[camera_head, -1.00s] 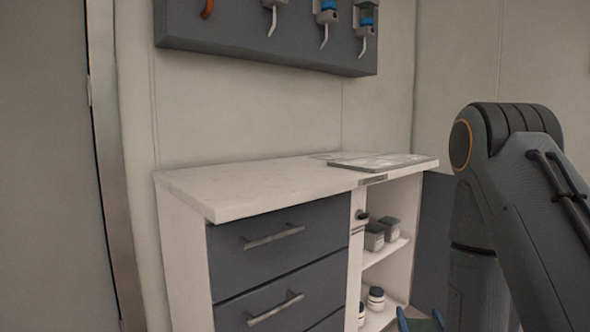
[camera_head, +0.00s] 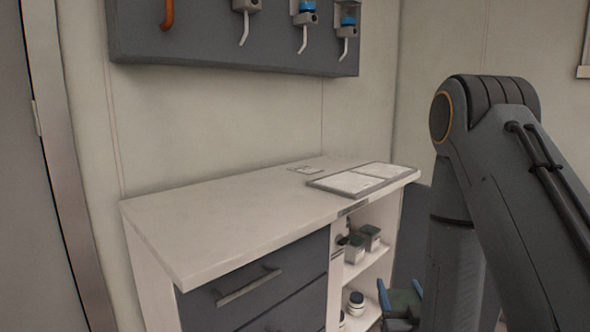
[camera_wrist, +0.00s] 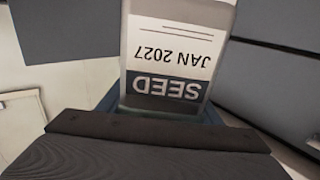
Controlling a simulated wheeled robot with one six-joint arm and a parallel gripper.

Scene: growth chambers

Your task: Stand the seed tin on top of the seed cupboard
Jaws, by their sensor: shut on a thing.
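The seed tin (camera_wrist: 176,45) is pale, with a label reading "SEED JAN 2027" that appears upside down in the wrist view. My gripper (camera_head: 401,298) is shut on it. The tin's lower part is hidden.
A flat tray-like board with white sheets (camera_head: 362,179) lies on the right end of the top, with a small card (camera_head: 305,169) beside it. The left and middle are clear. Green-lidded tins (camera_head: 367,238) and jars (camera_head: 355,303) stand on the shelves. A dark rack (camera_head: 235,35) hangs above.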

